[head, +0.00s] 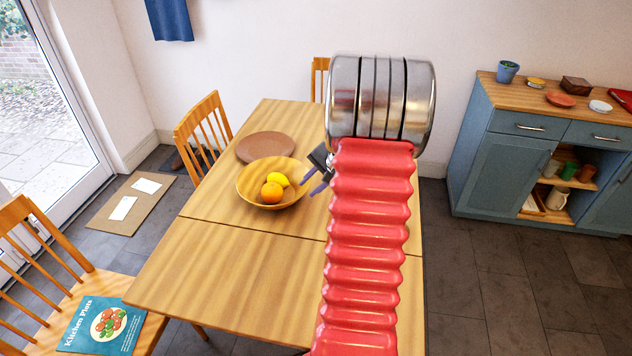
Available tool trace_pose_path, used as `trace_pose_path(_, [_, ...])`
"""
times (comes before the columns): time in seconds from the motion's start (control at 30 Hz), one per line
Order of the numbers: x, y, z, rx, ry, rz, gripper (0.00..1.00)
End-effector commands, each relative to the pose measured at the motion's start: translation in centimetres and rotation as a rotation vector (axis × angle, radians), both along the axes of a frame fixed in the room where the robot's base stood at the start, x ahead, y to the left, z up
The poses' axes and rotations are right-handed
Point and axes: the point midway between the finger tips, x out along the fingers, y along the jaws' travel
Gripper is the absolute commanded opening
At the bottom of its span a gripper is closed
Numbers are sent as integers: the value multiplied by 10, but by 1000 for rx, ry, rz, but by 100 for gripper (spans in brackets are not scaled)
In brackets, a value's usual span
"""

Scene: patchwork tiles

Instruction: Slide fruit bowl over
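The fruit bowl (248,193) is a wide, shallow wooden bowl on the far half of the wooden table (230,260). It holds an orange (271,193) and a yellow lemon (278,180). My gripper (304,186) shows in the head view just right of the bowl, its dark fingers pointing left toward the rim. The fingertips look parted with nothing between them. I cannot tell whether a finger touches the rim. My red arm hides part of the gripper and the table's right side.
A round brown board (265,147) lies just behind the bowl. The table's front left is clear. Wooden chairs stand at the left (203,130) and front left, the nearer holding a cookbook (103,325). A blue sideboard (500,165) stands at the right.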

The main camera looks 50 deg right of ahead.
Motion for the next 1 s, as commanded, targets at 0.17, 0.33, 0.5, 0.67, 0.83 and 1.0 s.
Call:
trace_pose_path(0.17, [15,2,-22,2,1,2,26])
trace_pose_path(0.33, [28,3,-42,3,1,0,26])
trace_pose_path(0.5, [40,4,-60,2,0,-1,26])
trace_pose_path(0.67, [48,5,-71,0,0,0,26])
trace_pose_path(0.83, [50,4,-75,0,0,-1,26])
trace_pose_path(1.0, [50,4,-75,0,0,-1,26])
